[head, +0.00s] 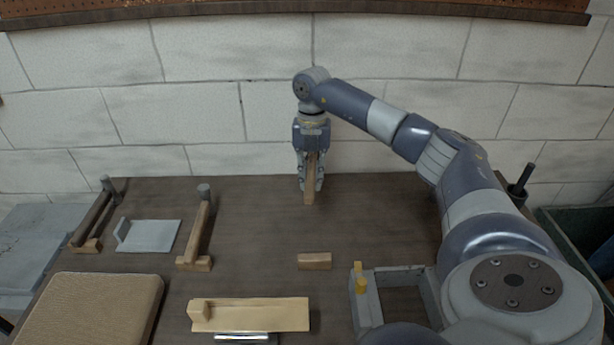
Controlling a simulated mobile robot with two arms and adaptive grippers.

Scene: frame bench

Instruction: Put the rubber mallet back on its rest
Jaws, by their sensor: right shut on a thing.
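My right gripper (309,185) is over the far middle of the bench, pointing down, shut on a light wooden handle (309,195). This looks like the rubber mallet's handle; its head is hidden behind the fingers. I cannot tell whether the handle touches the bench. A small bare wooden block (314,261), perhaps the mallet's rest, stands nearer to me, apart from the gripper. My left gripper is not in view.
Two long tools lie at left on wooden blocks, one dark-handled (93,218), one wooden-handled (201,225). A grey plate (150,235) lies between them. A tan pad (90,308), wooden piece (260,315) and grey frame (367,305) are in front. The bench around the block is clear.

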